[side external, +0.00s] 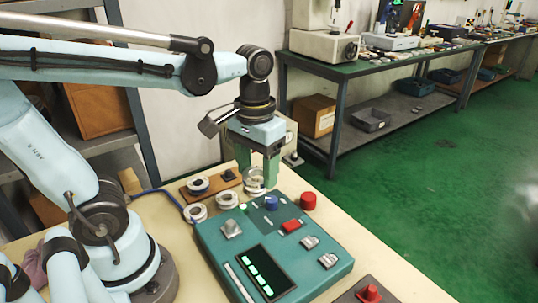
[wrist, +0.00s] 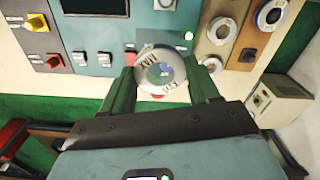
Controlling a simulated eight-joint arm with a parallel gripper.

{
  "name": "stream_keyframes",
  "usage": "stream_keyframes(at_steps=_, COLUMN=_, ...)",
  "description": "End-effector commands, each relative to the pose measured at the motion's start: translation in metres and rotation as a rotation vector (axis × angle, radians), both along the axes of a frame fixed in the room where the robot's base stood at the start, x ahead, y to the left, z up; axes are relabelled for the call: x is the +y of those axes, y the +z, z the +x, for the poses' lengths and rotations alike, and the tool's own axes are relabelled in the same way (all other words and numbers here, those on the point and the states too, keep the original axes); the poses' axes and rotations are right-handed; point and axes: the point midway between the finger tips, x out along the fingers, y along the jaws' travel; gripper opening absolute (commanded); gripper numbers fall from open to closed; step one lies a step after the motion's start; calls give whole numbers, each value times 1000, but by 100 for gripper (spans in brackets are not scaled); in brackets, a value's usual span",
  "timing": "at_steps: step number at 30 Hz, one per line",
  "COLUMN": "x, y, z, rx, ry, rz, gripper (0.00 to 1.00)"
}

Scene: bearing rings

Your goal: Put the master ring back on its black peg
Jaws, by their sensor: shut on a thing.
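My gripper (side external: 257,170) has two green fingers shut on a pale metal ring (wrist: 160,72) with dark lettering on its face. The side view shows this ring (side external: 254,179) between the fingertips, above the far end of the teal instrument. I cannot read whether the lettering marks it as the master ring. A wooden board (side external: 213,187) lies to the left of the gripper. It carries a small black peg piece (side external: 228,175) with nothing on it and a white-and-dark ring (side external: 198,184). In the wrist view the black peg piece (wrist: 247,55) is to the right of the held ring.
Two more rings lie on the table between board and instrument, one at the left (side external: 195,213) and one nearer the gripper (side external: 227,200). The teal instrument (side external: 215,245) has raised knobs and switches. A red round knob (side external: 308,201) stands beyond it. A blue cable runs left of the board.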

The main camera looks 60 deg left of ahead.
Motion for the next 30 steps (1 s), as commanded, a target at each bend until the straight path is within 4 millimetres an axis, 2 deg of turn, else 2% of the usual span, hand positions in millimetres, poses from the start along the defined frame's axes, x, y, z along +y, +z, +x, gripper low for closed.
stream_keyframes(at_steps=1, x=18, y=-3, z=10, rx=0, ry=56, rz=0, gripper=20)
stream_keyframes(at_steps=3, x=40, y=-8, z=21, rx=0, ry=123, rz=0, gripper=20)
stream_keyframes(at_steps=7, x=85, y=-20, z=35, rx=0, ry=243, rz=0, gripper=20)
stream_keyframes(at_steps=12, x=145, y=-38, z=41, rx=-1, ry=389, rz=1, gripper=20)
stream_keyframes(at_steps=15, x=173, y=-47, z=40, rx=-1, ry=452, rz=1, gripper=20)
stream_keyframes(at_steps=18, x=192, y=-54, z=37, rx=-1, ry=497, rz=1, gripper=20)
stream_keyframes(at_steps=21, x=203, y=-58, z=35, rx=-1, ry=522, rz=1, gripper=20)
stream_keyframes(at_steps=30, x=208, y=-79, z=34, rx=-1, ry=533, rz=1, gripper=20)
